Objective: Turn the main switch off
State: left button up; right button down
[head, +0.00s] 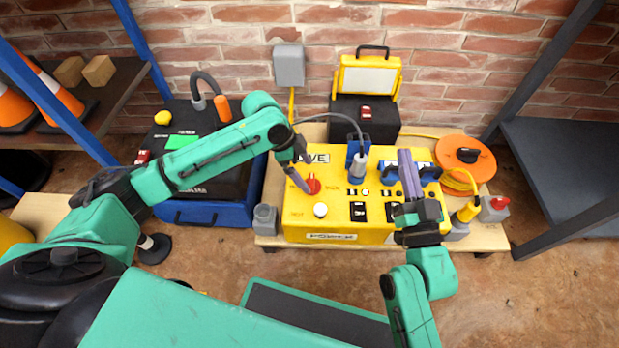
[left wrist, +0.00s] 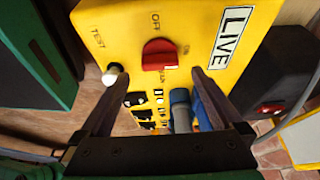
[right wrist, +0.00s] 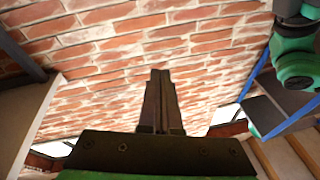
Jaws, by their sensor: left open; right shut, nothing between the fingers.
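The main switch is a red rotary knob (head: 313,184) on the yellow panel box (head: 300,228). In the left wrist view the knob (left wrist: 160,53) sits between an "OFF" mark and a partly readable label; which setting it points to I cannot tell. My left gripper (head: 297,182) is open and empty beside the knob; in the left wrist view its fingers (left wrist: 153,72) are spread either side below the knob, and contact is unclear. My right gripper (head: 405,155) is shut and empty over the box's right part; its fingers show together in the right wrist view (right wrist: 160,75).
A white test button (head: 320,210) lies near the knob. A grey-blue plug (head: 357,160) with a cable stands in the box's top. Black rocker switches (head: 357,211) line the front. An orange cable reel (head: 466,157) is at right, a yellow work lamp (head: 370,78) behind.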

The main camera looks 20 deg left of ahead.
aim_at(312, 181)
pick_arm(q)
jog(key=shift+b+x, duration=0.45)
jog(key=shift+x, duration=0.5)
jog(key=shift+d+f+b, duration=0.2)
jog(key=shift+f+b, duration=0.15)
jog(key=shift+f, duration=0.3)
pick_arm(e)
notch_tip(312, 181, up, 18)
jog(key=d+n+t+y, duration=0.1)
jog(key=d+t+y, duration=0.1)
jog(key=t, duration=0.3)
jog(key=shift+s+d+f+n+t+y, duration=0.2)
jog(key=shift+s+n+t+y, duration=0.1)
jog(key=shift+s, duration=0.15)
pick_arm(q)
jog(key=c, duration=1.4)
pick_arm(e)
jog(key=shift+a, duration=0.1)
